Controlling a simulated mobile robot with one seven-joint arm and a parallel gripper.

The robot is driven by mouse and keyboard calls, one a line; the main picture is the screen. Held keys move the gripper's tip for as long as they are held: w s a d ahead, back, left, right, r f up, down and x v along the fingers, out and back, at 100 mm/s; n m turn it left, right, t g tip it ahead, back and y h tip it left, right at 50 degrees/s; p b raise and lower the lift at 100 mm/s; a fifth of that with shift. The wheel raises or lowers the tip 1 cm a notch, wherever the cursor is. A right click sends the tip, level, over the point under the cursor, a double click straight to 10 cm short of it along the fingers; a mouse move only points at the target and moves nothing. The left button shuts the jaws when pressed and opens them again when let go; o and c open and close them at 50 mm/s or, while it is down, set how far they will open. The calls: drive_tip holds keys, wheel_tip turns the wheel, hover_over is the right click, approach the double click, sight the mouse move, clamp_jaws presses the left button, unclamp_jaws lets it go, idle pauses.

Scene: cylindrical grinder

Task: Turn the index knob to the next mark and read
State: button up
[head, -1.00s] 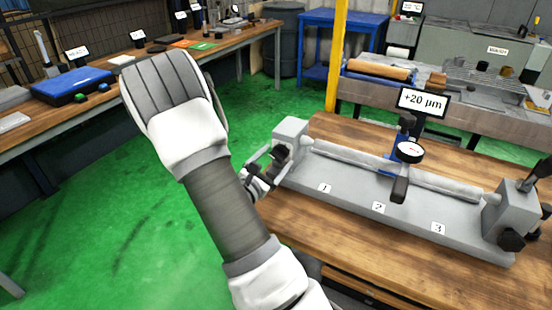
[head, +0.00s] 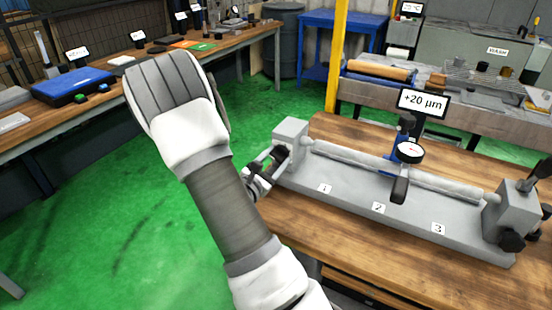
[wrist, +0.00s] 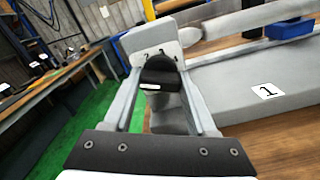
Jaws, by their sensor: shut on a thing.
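The index knob (wrist: 160,76) is black with a white line on its near side. It sits on the face of the grey headstock (head: 290,132), below a white plate with number marks, of which a 2 and a 3 seem to show. My gripper (wrist: 165,95) has a finger on each side of the knob and is shut on it. In the head view my gripper (head: 272,160) is at the left end of the bench fixture, and the knob is mostly hidden. A display (head: 423,102) reads +20 µm above a dial gauge (head: 409,152) standing at the shaft (head: 350,160).
The grey fixture base (head: 300,180) carries labels 1, 2 and 3 and stands on a wooden bench (head: 330,230). A tailstock (head: 508,208) with dark knobs is at its right end. A second workbench (head: 100,112) runs along the left. Green floor lies open between them.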

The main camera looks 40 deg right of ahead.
drive_tip(key=shift+f+m+b, duration=0.1)
drive_tip(key=shift+m+b, duration=0.2)
drive_tip(key=shift+b, duration=0.05)
drive_tip(key=shift+f+m+b, duration=0.1)
drive_tip(key=shift+m+b, duration=0.8)
drive_tip(key=shift+b, duration=0.25)
drive_tip(key=m+b, duration=0.3)
drive_tip(key=b, duration=0.1)
drive_tip(key=shift+f, duration=0.1)
drive_tip(key=m+b, duration=0.2)
drive_tip(key=b, duration=0.1)
drive_tip(key=shift+r+m+b, duration=0.25)
drive_tip(key=shift+m+b, duration=0.35)
drive_tip(key=shift+b, duration=0.35)
drive_tip(key=shift+r, duration=0.1)
drive_tip(key=o, duration=1.3)
